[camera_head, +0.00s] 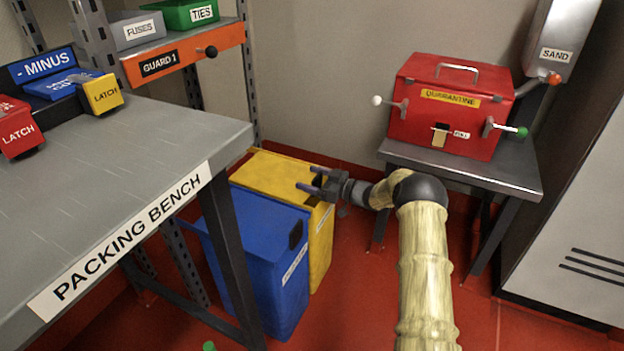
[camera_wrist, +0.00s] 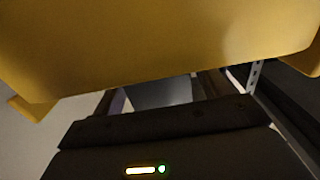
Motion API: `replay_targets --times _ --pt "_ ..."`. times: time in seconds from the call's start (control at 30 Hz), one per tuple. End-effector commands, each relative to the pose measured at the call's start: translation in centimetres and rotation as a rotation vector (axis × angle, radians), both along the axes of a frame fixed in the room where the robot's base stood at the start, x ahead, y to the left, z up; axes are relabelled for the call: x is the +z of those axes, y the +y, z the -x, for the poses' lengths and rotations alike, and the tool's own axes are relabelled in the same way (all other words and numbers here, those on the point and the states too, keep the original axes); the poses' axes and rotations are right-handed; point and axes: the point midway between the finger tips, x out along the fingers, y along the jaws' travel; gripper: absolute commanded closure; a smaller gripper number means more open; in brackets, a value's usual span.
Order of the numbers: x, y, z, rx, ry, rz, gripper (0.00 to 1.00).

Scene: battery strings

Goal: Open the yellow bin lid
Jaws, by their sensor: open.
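The yellow bin (camera_head: 322,245) stands on the red floor behind and beside the blue bin. Its yellow lid (camera_head: 270,172) looks shut, lying over the bin top. My gripper (camera_head: 306,178) is open and empty at the lid's right edge, its two dark fingers pointing left over or against it. I cannot tell whether they touch. In the wrist view a yellow surface (camera_wrist: 150,45), seemingly the bin or its lid, fills the upper part very close up. My fingertips are not clear there.
The blue bin (camera_head: 262,265) stands in front of the yellow one. The packing bench (camera_head: 130,150) edge and leg are close on the left. A red quarantine box (camera_head: 450,105) sits on a grey table (camera_head: 465,170) at the right. Red floor is open between.

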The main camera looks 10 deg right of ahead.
Motion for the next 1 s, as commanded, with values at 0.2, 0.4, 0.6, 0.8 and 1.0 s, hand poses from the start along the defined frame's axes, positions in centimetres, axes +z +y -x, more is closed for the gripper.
replay_targets --times 0.2,0.4,0.6,0.8,1.0 --pt "0.2 -1.4 0.8 -0.002 0.003 0.001 0.24" --pt "0.4 -4.4 2.8 -0.004 0.002 0.000 0.24" --pt "0.3 -7.7 5.1 -0.003 0.004 0.000 0.24" --pt "0.3 -11.0 7.2 -0.003 0.002 0.001 0.24" --pt "0.1 -13.6 9.1 -0.001 0.002 0.000 0.24"
